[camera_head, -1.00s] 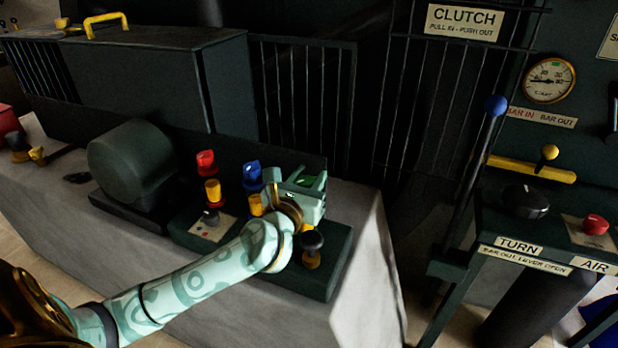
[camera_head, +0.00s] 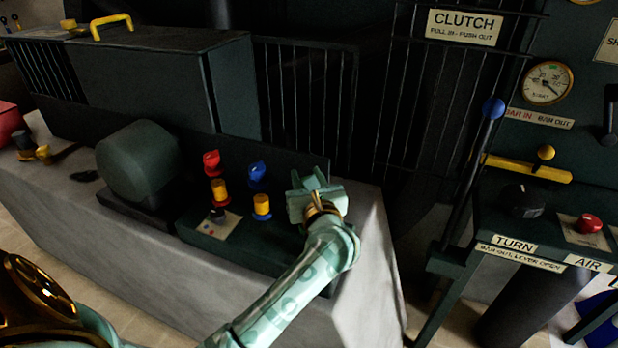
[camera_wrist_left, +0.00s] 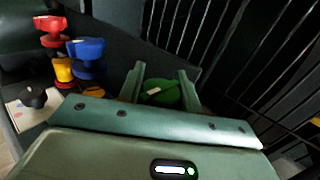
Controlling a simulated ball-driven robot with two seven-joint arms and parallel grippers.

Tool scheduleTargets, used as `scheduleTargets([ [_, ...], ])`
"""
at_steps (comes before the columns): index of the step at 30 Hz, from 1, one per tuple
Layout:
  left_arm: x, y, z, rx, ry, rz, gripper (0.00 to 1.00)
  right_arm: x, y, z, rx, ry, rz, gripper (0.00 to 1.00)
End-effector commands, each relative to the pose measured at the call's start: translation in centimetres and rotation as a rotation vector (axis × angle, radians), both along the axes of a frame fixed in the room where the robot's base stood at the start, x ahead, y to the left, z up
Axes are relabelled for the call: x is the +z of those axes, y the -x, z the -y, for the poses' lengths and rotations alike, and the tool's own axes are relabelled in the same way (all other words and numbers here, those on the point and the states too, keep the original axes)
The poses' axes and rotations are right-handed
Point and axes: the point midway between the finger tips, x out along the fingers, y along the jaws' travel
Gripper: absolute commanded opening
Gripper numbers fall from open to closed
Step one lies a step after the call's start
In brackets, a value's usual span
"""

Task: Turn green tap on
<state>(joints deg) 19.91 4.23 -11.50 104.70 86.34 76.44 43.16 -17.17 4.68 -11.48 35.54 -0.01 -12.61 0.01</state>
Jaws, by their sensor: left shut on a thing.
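The green tap (camera_wrist_left: 160,92) shows in the left wrist view between the two fingers of my left gripper (camera_wrist_left: 160,88). Its round green handle carries a pale mark. In the head view my left gripper (camera_head: 317,192) is over the right end of the dark tap bench, and it hides the green tap there. The gripper is shut on the green tap. A red tap (camera_head: 211,163) and a blue tap (camera_head: 257,173) stand to its left, and show in the left wrist view as well. My right gripper is not in view.
Yellow-collared fittings (camera_head: 262,207) stand in front of the red and blue taps. A barred guard (camera_head: 305,100) rises behind. To the right are a blue-knobbed lever (camera_head: 494,107), a yellow bar (camera_head: 528,169) and a red button (camera_head: 588,224).

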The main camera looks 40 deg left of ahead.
Motion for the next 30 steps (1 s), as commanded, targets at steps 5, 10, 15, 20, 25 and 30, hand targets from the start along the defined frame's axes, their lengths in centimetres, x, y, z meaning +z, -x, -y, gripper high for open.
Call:
scheduleTargets([
  [5,-0.19,0.05,0.01,0.092,0.003,-0.001,0.11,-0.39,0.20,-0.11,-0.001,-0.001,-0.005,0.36],
  [10,-0.17,0.16,-0.12,0.148,0.003,-0.001,0.11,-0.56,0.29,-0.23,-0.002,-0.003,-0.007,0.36],
  [15,-0.09,0.22,-0.13,0.172,0.002,-0.001,0.11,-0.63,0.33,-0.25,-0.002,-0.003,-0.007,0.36],
  [20,-0.04,0.23,-0.16,0.177,0.000,0.000,0.11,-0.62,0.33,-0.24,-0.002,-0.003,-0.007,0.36],
  [25,-0.04,0.23,-0.17,0.177,0.000,0.000,0.11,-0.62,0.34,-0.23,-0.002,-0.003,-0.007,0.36],
  [30,-0.03,0.23,-0.19,0.177,0.000,0.000,0.56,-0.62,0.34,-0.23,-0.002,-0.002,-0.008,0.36],
])
